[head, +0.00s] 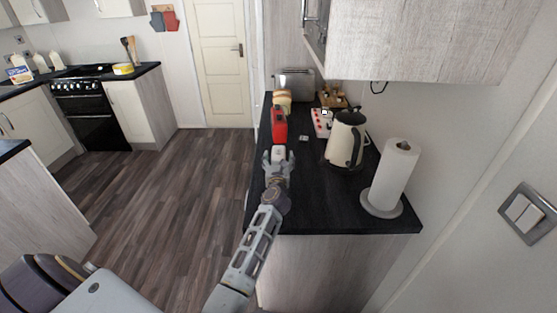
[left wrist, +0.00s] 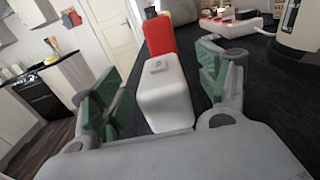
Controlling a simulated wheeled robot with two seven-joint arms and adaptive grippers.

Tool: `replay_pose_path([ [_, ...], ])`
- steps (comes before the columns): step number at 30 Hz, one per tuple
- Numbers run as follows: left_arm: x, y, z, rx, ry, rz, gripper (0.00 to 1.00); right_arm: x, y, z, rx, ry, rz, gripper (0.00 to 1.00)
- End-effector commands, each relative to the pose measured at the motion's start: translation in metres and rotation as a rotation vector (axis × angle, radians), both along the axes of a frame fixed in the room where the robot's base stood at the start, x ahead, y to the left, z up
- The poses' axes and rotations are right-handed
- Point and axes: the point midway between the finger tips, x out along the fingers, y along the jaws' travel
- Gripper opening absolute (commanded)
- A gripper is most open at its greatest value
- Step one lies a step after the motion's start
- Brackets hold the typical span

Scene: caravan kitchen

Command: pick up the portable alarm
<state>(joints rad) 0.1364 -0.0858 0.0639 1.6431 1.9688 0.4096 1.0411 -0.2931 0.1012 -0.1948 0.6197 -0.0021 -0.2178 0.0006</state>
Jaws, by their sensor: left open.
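A white, rounded box with a small grey panel on top, which looks like the portable alarm (left wrist: 165,95), stands on the dark counter. In the head view the white box (head: 278,151) shows at the tips of my left gripper (head: 277,159). In the left wrist view my left gripper (left wrist: 161,88) is open, with one green-padded finger on each side of the box. Gaps show between the pads and the box, so it is not gripped. My right gripper is not in view.
A red object (head: 279,125) stands just behind the white box. A small pale item (head: 304,138), a cream kettle (head: 346,138) and a paper towel roll (head: 394,172) are to the right. A toaster (head: 294,82) is at the back. A wall cabinet (head: 420,40) overhangs the counter.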

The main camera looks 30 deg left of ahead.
Motion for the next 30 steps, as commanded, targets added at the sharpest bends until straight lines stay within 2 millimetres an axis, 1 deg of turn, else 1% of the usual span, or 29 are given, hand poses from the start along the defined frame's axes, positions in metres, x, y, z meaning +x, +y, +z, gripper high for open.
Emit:
replay_pose_path([
  [16, 0.038, 0.019, -0.003, 0.002, 0.001, 0.000, 0.75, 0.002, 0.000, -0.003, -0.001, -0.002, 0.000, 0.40],
  [21, 0.043, 0.022, -0.002, 0.001, 0.000, 0.001, 0.75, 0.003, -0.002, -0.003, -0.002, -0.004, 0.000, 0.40],
  [30, 0.043, 0.022, -0.002, 0.001, 0.000, 0.000, 0.75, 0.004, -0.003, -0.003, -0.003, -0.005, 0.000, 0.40],
])
